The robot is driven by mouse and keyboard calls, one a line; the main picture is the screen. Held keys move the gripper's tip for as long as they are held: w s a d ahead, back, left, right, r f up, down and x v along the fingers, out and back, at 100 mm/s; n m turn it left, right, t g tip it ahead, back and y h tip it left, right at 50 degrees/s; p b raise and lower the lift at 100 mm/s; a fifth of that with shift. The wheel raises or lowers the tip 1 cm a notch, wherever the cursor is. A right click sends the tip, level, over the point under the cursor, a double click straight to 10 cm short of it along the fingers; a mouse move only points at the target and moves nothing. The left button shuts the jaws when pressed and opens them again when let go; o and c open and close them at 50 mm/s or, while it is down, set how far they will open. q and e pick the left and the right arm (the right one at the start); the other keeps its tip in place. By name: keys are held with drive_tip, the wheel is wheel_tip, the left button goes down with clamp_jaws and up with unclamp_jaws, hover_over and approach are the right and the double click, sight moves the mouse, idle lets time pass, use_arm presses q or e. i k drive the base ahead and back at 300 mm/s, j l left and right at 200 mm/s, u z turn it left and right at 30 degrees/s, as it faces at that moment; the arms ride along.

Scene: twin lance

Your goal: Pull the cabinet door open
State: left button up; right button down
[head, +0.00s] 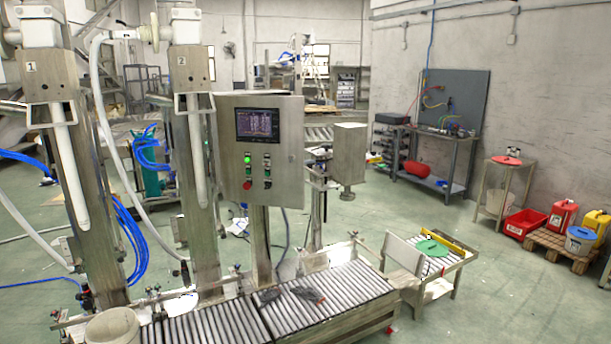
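The cabinet is a grey metal control box (296,120) on a post, in the middle of the head view. Its front door (222,120) faces me and looks shut. The door carries a dark display screen (257,125), several small buttons with a lit green one (248,160), and a red button (247,185). I cannot make out a handle clearly. Neither of my grippers can be seen in this view, so where they are relative to the door is not shown.
A roller conveyor (240,318) runs below and in front of the cabinet, with small dark items (305,294) on it. Metal filling columns (190,150) stand close on the left. A pale drum-like object (112,327) is at the bottom left. Green floor (490,290) is clear at right.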

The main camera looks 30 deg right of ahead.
sight(285, 179)
drive_tip(key=i+l, duration=0.25)
drive_tip(key=i+l+u, duration=0.1)
drive_tip(key=i+l, duration=0.15)
drive_tip(key=l, duration=0.2)
drive_tip(key=i+l, duration=0.25)
drive_tip(key=i+l+u, duration=0.1)
drive_tip(key=i+l, duration=0.15)
drive_tip(key=l, duration=0.2)
drive_tip(key=i+l, duration=0.2)
drive_tip(key=l, duration=0.2)
drive_tip(key=i+l+u, duration=0.1)
drive_tip(key=i+l, duration=0.35)
drive_tip(key=l, duration=0.3)
drive_tip(key=i+l+u, duration=0.1)
drive_tip(key=i+l, duration=0.15)
drive_tip(key=l, duration=0.15)
